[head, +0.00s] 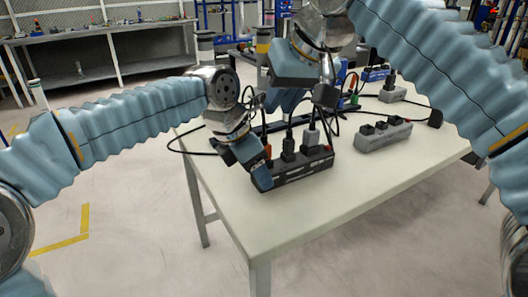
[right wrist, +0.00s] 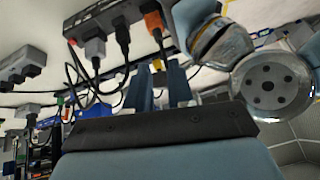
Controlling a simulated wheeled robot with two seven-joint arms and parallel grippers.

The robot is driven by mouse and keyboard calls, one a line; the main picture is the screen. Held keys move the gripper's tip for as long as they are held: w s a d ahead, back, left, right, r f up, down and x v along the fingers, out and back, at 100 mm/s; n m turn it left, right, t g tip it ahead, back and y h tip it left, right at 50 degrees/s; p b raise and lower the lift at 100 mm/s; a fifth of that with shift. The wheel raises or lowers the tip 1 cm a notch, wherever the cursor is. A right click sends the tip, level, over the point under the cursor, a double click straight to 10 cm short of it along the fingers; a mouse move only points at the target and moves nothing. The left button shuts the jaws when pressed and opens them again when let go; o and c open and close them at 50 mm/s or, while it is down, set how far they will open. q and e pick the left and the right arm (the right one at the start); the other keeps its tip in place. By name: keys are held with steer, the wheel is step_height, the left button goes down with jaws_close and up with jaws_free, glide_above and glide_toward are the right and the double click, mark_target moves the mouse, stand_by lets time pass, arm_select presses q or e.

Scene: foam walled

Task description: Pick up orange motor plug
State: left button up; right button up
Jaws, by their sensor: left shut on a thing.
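The orange motor plug (head: 268,150) stands at the left end of a black power strip (head: 300,172) near the table's left edge, partly hidden by my left gripper. In the right wrist view, the orange plug (right wrist: 154,20) sits in the strip (right wrist: 95,18) with a dark cable from it. My left gripper (head: 258,172) is shut on the strip's left end, beside the plug. My right gripper (head: 308,98) is above and behind the strip. Its fingers (right wrist: 160,85) are apart with no plug between them, and the orange plug lies beyond their tips.
Black and grey plugs (head: 310,137) stand in the same strip, their cables looping close to my right gripper. A grey power strip (head: 382,135) lies to the right on the white table (head: 300,215). More plugs and cables lie behind. The table's front is clear.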

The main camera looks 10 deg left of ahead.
glide_above(267, 146)
step_height(267, 146, down, 6)
steer(key=shift+w, duration=0.1)
steer(key=shift+c, duration=0.4)
jaws_close()
